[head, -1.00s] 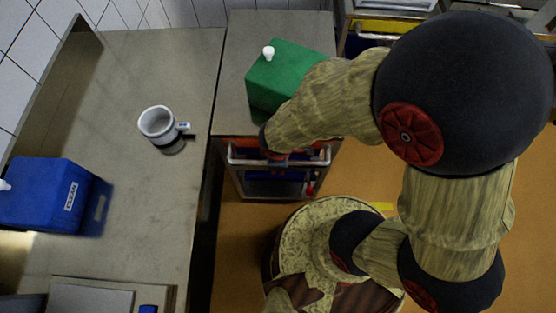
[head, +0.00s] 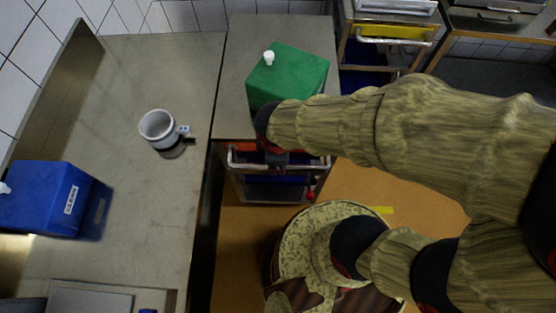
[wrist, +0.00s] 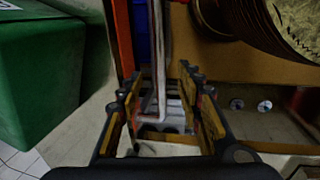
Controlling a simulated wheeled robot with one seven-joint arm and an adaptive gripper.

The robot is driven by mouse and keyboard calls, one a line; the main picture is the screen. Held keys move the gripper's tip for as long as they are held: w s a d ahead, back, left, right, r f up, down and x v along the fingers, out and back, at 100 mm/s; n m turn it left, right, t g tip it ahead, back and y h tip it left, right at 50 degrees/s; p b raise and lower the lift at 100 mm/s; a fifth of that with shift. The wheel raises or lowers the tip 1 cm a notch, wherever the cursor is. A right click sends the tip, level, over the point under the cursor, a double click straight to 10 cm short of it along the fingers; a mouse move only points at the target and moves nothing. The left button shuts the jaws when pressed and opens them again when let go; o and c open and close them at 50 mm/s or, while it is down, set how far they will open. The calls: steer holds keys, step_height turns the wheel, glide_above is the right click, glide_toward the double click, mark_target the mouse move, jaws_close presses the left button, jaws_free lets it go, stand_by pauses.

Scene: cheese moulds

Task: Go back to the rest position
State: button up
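My gripper (head: 276,157) is at the front of a metal drawer unit, just in front of the green canister, and my forearm covers much of it in the head view. In the wrist view my gripper (wrist: 158,92) has its two fingers spread apart, and I see nothing clamped between them. A pale metal handle bar (wrist: 161,62) shows in the gap between the fingers; I cannot tell whether they touch it. The same handle (head: 243,163) runs across the unit's front in the head view. The green canister (head: 290,72) also fills the left of the wrist view (wrist: 40,75).
A steel counter (head: 105,115) on the left holds a grey mug-like pot (head: 158,126) and a blue canister (head: 42,198). Metal drawers with a yellow front (head: 392,32) stand at the back right.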

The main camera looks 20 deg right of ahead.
steer(key=shift+s+r, duration=0.2)
steer(key=shift+r, duration=0.7)
